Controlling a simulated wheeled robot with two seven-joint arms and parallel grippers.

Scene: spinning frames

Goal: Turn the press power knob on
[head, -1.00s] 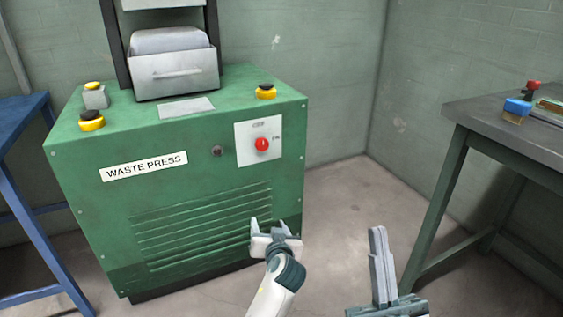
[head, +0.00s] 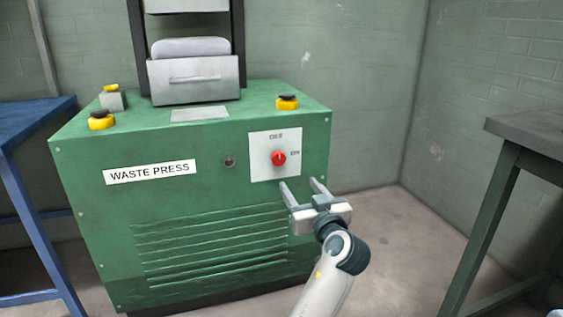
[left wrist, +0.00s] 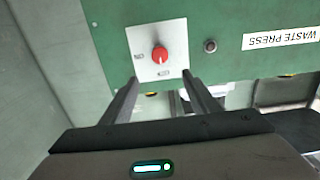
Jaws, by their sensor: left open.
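The red power knob (head: 279,158) sits on a white plate (head: 262,139) on the front of the green waste press (head: 80,200). The plate has a label above the knob and one to its right. The knob's pointer looks upright, toward the upper label. My left gripper (head: 301,186) is open and empty, a little below the knob and apart from it. In the left wrist view the knob (left wrist: 159,55) shows upside down, beyond and between the two open fingers (left wrist: 160,90). My right gripper is not in view.
Yellow-and-black buttons (head: 287,102) stand on the press top, with a metal drawer (head: 195,82) behind. A dark indicator (head: 229,162) is left of the knob plate. A blue table (head: 35,118) stands left, a grey bench (head: 530,130) right. Floor between press and bench is clear.

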